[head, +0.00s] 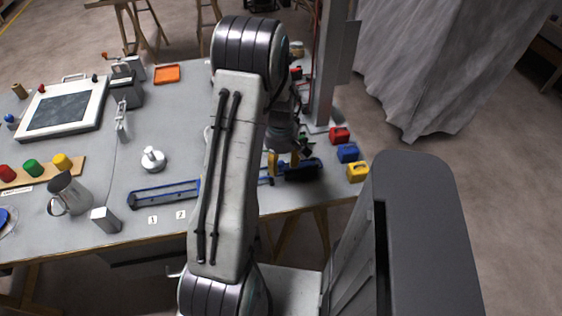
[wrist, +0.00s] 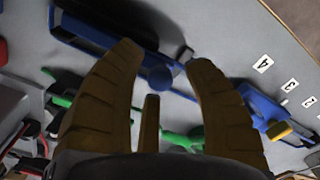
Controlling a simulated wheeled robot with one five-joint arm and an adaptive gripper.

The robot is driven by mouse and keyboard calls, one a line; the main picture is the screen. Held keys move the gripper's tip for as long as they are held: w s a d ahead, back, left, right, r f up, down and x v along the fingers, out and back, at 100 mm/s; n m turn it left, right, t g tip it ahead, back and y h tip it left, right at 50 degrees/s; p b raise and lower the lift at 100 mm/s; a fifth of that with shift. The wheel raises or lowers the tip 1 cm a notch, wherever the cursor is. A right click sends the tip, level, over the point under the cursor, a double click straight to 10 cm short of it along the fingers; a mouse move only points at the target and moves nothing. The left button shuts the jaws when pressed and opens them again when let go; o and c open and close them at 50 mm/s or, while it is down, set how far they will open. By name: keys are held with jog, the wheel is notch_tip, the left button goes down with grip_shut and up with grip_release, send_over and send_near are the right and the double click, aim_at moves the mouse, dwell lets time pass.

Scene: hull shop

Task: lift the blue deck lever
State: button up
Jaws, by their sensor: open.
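The blue deck lever (wrist: 160,78) shows in the wrist view as a round blue knob on a thin blue bar, joined to a blue base (wrist: 92,34) at the upper left. My gripper (wrist: 157,54) is open, with one tan finger on each side of the knob. The knob lies between the fingers, and I cannot tell whether they touch it. In the head view my gripper (head: 273,163) is over the table's front right part, mostly hidden by my arm.
Green levers (wrist: 182,138) lie close by in the wrist view, and another blue piece (wrist: 264,108) with a yellow knob is at right. In the head view, red, blue (head: 347,153) and yellow blocks stand at the right edge, beside a grey post (head: 325,70).

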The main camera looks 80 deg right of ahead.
grip_shut()
dwell(0.5)
